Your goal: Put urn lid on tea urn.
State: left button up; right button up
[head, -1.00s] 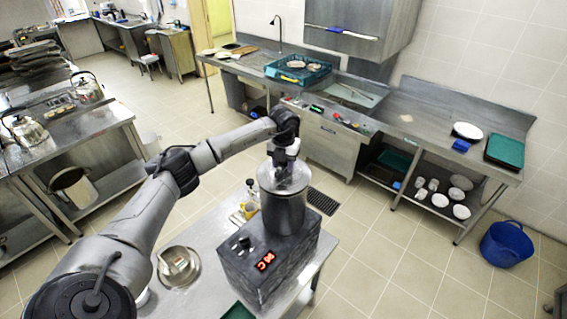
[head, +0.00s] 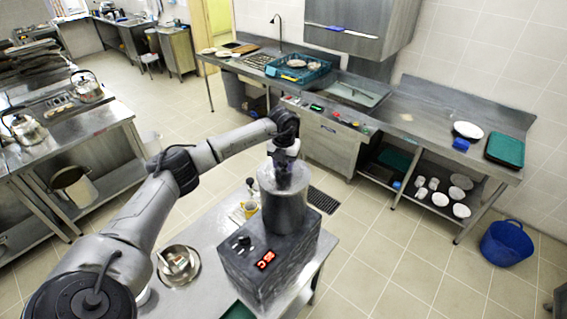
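The tea urn (head: 285,214) is a grey metal cylinder on a dark box with knobs and a red lit display, at the front of the steel table. My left gripper (head: 284,185) points down directly over the urn's top, at or very near it. Its fingers are small and dark, so I cannot tell whether they are open or shut. A pale round top surface shows around the fingers; I cannot tell the urn lid apart from the urn's rim there. My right gripper is not in view.
Counters stand along the back wall and at left. The tiled floor at right is clear up to a blue tub (head: 506,244).

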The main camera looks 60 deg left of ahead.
pick_arm(q)
jog(key=shift+f, duration=0.1)
dwell(0.3)
jog(key=o, duration=1.1)
jog(key=shift+r+b, duration=0.3)
jog(key=shift+r, duration=0.25)
jog(key=shift+r+b, duration=1.5)
jog(key=shift+r, duration=4.85)
